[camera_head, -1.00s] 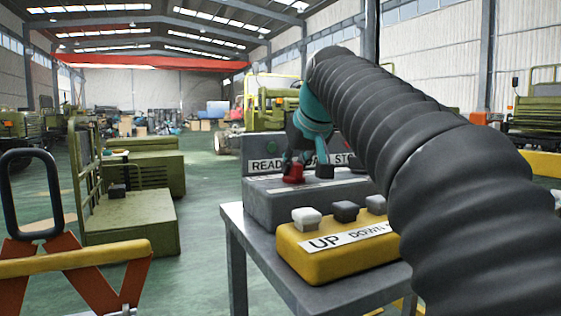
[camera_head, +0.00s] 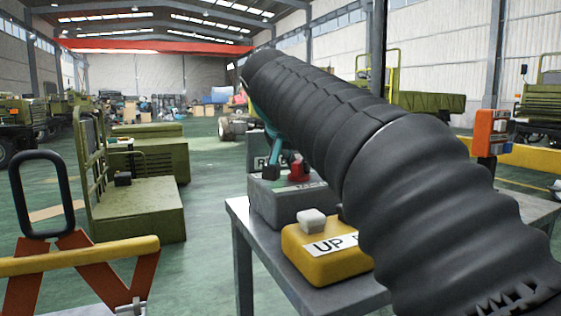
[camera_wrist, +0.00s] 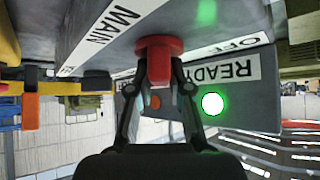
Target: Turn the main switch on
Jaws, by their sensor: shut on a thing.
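The main switch is a red knob (camera_wrist: 158,50) on a grey control box with a MAIN label (camera_wrist: 112,25) and an OFF label (camera_wrist: 240,42). The wrist view shows these upside down. My gripper (camera_wrist: 160,72) has its two dark fingers shut on the red knob. In the head view the red knob (camera_head: 299,170) shows at the top of the grey box (camera_head: 290,205), with my gripper (camera_head: 285,168) at it. My dark ribbed arm hides much of the box. A lit green lamp (camera_wrist: 212,103) shines on the panel beside the READY label (camera_wrist: 236,70).
A yellow box (camera_head: 320,270) with a white button (camera_head: 312,221) and an UP label stands in front of the grey box on a metal table (camera_head: 240,225). Green machinery (camera_head: 140,205) and an orange-and-yellow barrier (camera_head: 80,262) stand left. Open green floor lies between.

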